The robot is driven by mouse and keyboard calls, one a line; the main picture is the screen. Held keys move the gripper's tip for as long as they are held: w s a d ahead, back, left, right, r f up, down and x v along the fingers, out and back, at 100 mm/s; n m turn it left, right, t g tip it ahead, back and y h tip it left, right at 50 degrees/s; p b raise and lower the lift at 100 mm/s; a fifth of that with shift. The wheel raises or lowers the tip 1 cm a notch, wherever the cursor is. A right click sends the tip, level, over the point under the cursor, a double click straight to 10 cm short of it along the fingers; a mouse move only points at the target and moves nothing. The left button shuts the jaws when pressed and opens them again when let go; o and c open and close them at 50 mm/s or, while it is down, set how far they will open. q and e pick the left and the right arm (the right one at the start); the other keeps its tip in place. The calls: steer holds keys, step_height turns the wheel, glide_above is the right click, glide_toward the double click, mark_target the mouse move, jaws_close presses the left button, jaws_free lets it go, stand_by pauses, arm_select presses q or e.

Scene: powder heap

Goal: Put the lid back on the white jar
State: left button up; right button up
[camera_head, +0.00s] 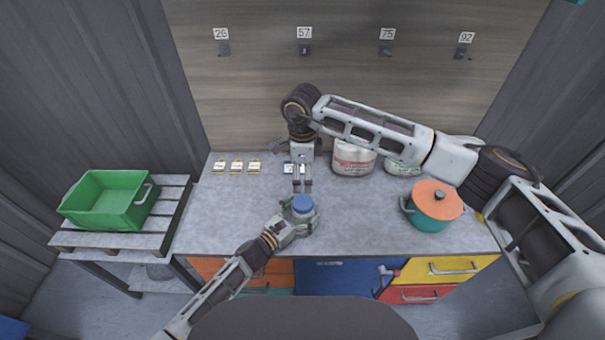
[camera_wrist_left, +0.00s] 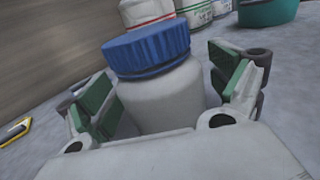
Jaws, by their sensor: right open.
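The white jar (camera_wrist_left: 160,100) stands upright on the grey worktop, with the ribbed blue lid (camera_wrist_left: 148,48) sitting on its mouth. In the head view the blue lid (camera_head: 302,203) hides most of the jar. My left gripper (camera_head: 302,218) is low around the jar, one finger on each side. In the left wrist view its green-padded fingers (camera_wrist_left: 165,95) flank the body; I cannot tell whether they press on it. My right gripper (camera_head: 302,187) points down just above and behind the lid, open and empty. Whether the lid is fully seated is not clear.
White tubs (camera_head: 353,160) stand at the back, partly behind my right arm. A teal pot with an orange lid (camera_head: 437,201) stands on the right. Small yellow-edged cards (camera_head: 237,166) lie back left. A green crate (camera_head: 107,201) rests on a side rack. The worktop's left part is clear.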

stand_by(0.3)
arm_select(q)
steer(key=shift+v, duration=6)
